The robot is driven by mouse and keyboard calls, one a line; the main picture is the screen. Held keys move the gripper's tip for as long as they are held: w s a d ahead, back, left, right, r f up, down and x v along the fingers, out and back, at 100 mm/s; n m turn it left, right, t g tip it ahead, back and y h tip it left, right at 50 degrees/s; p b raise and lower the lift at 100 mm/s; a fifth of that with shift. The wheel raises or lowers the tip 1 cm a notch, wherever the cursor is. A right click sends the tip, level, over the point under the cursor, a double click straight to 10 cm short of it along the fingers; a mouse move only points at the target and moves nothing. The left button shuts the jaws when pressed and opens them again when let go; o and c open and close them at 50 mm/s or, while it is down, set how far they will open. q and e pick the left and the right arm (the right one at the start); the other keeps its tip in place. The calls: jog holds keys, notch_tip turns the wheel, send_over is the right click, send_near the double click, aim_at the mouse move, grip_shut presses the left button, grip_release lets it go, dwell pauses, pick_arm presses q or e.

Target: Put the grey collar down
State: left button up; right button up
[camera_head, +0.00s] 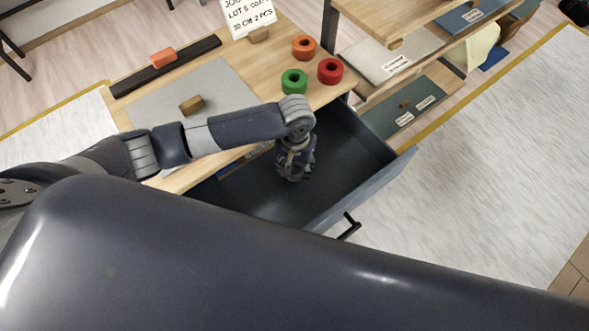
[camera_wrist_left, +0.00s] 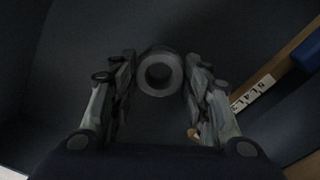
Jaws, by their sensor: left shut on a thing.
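The grey collar (camera_wrist_left: 160,73) is a dark ring with a round hole, between the fingertips of my left gripper (camera_head: 294,172) in the left wrist view. My left gripper is shut on it and reaches down inside the open dark drawer (camera_head: 357,154). Drawer floor shows around the collar in the left wrist view. I cannot tell whether the collar touches the floor. In the head view the collar is too dark to make out clearly. My right gripper is not in view.
A wooden strip with a white label (camera_wrist_left: 252,93) and a blue thing (camera_wrist_left: 309,51) lie right of the gripper. Green (camera_head: 294,82), red (camera_head: 330,71) and orange (camera_head: 304,47) collars stand on the table above. The drawer's right part is clear.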

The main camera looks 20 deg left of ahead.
pick_arm(q)
jog(key=shift+a+f, duration=0.1)
jog(key=shift+f, duration=1.1)
jog(key=shift+f, duration=0.15)
jog(key=o, duration=1.2)
jog(key=shift+c, duration=0.2)
notch_tip(320, 180, up, 12)
jog(key=p, duration=0.1)
jog(key=shift+r, duration=0.2)
